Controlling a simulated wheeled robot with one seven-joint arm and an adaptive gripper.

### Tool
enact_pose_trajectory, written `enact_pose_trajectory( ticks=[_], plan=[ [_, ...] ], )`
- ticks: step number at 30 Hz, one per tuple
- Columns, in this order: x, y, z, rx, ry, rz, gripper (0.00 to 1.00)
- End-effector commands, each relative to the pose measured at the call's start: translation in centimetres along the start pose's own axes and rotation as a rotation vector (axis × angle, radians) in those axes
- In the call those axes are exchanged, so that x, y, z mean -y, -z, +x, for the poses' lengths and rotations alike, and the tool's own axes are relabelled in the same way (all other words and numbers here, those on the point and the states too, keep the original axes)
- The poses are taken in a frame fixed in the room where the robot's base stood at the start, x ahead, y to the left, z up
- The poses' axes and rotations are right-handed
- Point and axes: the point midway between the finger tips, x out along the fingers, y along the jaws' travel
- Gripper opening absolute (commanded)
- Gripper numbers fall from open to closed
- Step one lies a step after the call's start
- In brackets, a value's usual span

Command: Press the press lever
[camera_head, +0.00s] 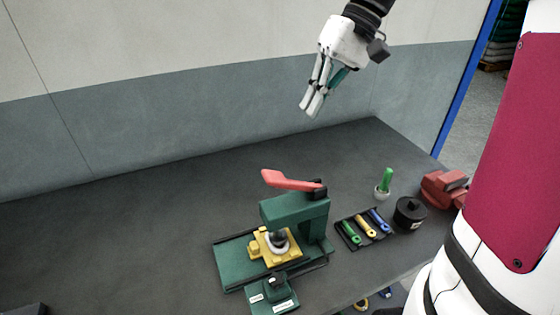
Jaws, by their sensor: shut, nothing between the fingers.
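The press lever (290,181) is a red handle on top of the green press (296,212). It pivots at a dark block on the press's right side and points left, tilted slightly up at its free end. Below the press head, a yellow fixture (273,247) holds a pale ring with a dark part in it. My gripper (310,108) is shut and empty. It hangs in the air, fingers pointing down, above the table's back edge and higher in the picture than the lever, well apart from it.
A black tray (340,231) with green, yellow and blue-handled tools lies right of the press. The table's left side (110,240) is mostly clear.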

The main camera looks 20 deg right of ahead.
Motion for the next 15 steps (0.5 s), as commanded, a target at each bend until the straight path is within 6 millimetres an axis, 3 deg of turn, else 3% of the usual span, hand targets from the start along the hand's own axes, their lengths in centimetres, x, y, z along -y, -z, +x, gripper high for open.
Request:
enact_pose_trajectory(
  ticks=[8,15],
  plan=[
    [0.0,0.0,1.0,0.003,0.0,0.0,0.0],
    [0.0,-0.1,5.0,0.006,0.0,0.001,0.0]
  ],
)
